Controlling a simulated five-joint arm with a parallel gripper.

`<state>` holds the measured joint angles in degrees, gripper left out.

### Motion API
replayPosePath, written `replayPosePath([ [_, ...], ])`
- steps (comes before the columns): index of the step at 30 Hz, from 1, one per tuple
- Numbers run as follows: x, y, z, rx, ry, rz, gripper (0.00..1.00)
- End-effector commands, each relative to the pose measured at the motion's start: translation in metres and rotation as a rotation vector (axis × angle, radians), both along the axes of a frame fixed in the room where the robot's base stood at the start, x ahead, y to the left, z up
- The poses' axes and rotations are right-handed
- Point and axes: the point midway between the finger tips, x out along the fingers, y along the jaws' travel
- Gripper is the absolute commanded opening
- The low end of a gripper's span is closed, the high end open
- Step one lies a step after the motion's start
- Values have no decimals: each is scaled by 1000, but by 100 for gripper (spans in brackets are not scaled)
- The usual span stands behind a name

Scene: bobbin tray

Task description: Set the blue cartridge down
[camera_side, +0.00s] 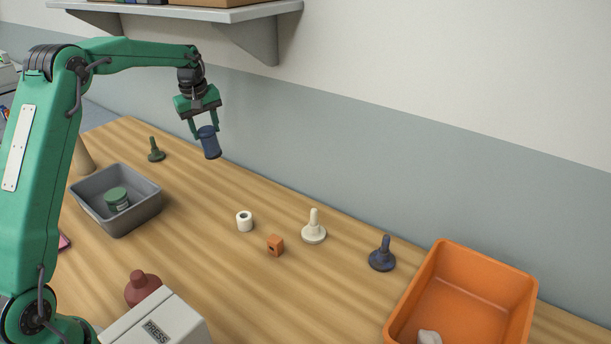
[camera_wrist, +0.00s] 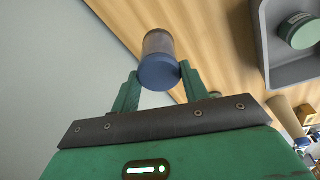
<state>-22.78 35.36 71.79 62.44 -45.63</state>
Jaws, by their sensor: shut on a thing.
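A grey tray (camera_side: 141,216) holds a green jar (camera_side: 117,199). A green peg (camera_side: 154,151), a cream peg (camera_side: 313,230), a white spool (camera_side: 244,221) and an orange cube (camera_side: 275,245) stand on the table. An orange bin (camera_side: 505,262) is at right. A shelf (camera_side: 250,12) is above.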

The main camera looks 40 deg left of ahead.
Motion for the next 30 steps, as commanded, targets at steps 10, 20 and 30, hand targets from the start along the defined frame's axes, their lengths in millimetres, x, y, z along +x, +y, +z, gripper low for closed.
replayPosePath([
  [10, -33, -96, 6, 26, 28, -333, 0],
  [20, -82, -170, 2, 49, 51, -632, 0],
  [30, -111, -200, -2, 60, 61, -779, 0],
])
